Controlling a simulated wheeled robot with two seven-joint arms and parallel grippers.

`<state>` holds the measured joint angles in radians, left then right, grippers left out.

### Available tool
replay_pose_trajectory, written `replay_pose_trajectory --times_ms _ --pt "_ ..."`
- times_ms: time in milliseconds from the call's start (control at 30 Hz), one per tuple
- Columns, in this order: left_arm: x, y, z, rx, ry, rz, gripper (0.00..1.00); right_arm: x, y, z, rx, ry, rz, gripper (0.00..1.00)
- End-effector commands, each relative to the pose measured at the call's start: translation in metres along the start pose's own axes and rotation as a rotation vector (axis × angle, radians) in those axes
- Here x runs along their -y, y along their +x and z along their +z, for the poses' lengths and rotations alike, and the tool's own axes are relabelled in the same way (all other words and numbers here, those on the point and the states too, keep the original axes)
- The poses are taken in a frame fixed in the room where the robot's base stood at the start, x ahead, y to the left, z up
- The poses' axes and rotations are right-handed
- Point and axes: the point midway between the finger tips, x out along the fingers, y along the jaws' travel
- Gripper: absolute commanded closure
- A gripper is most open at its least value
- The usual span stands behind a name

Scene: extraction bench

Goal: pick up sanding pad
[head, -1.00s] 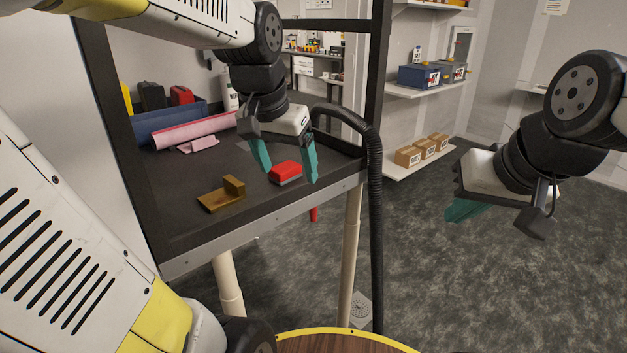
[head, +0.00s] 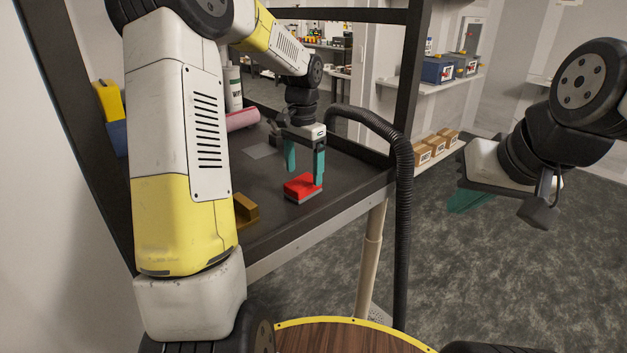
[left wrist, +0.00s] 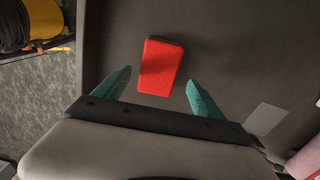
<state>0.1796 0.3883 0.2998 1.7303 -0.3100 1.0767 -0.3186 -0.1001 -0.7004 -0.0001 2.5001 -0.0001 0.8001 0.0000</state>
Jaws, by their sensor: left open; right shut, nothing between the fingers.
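The sanding pad, a red block with a grey underside (head: 301,188), lies on the dark bench top (head: 285,222) near its front edge. My left gripper (head: 305,172) is open and points down at the pad; one finger overlaps the pad's right end in the head view. In the left wrist view the red pad (left wrist: 160,67) lies between and slightly beyond the two teal fingertips (left wrist: 157,78), with nothing gripped. Whether a finger touches it I cannot tell. My right gripper (head: 468,200) is shut and empty, out to the right over the floor.
A brown wooden block (head: 245,208) is partly hidden behind my left arm. A pale flat patch (head: 258,151), a pink roll (head: 242,120) and a white bottle (head: 233,88) are farther back. A black hose (head: 402,200) hangs at the bench's right corner.

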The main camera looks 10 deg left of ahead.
Motion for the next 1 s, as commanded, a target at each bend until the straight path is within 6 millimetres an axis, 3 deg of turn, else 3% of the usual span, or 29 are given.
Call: replay_pose_trajectory --times_ms 200,533,867,1000 --pt "-0.003 0.033 0.001 0.001 -0.001 0.002 0.20 0.000 0.000 0.000 0.000 0.000 0.000 1.00" --pt "-0.003 0.041 0.001 -0.002 -0.002 0.000 0.20 0.000 0.000 0.000 0.000 0.000 0.000 1.00" --pt "-0.002 0.040 0.001 -0.001 -0.002 0.000 0.83 0.000 0.000 0.000 0.000 0.000 0.000 1.00" --pt "-0.003 0.040 0.001 -0.002 -0.002 0.000 0.85 0.000 0.000 0.000 0.000 0.000 0.000 1.00"
